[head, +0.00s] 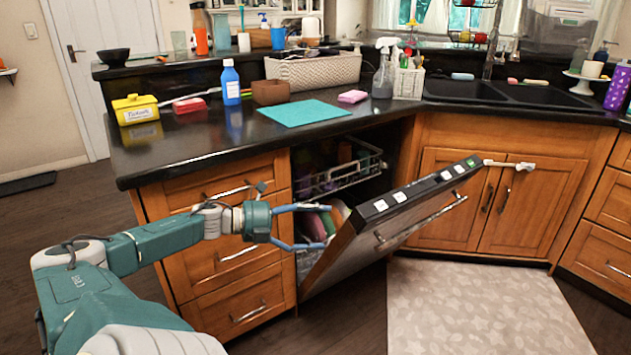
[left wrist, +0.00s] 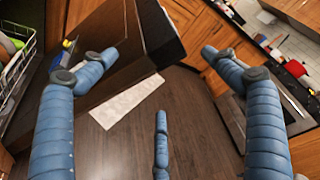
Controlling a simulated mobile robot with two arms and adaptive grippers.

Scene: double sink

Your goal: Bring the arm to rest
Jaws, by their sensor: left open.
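My left arm (head: 133,246) reaches in from the left of the head view, in front of the wooden drawers. Its left gripper (head: 325,227) is open, with its blue fingers spread and nothing between them. It is beside the left edge of the partly open dishwasher door (head: 372,228), which leans outward. I cannot tell whether the fingers touch the door. In the left wrist view the spread fingers of the left gripper (left wrist: 160,76) frame dark floor and a dark panel, with no object held. My right gripper is in neither view.
The dishwasher rack (head: 340,180) shows inside the opening. The black counter (head: 190,148) above holds a turquoise mat (head: 303,113), a blue bottle (head: 230,84) and a yellow box (head: 136,109). A double sink (head: 500,92) is at the right. A pale rug (head: 480,300) lies on the floor.

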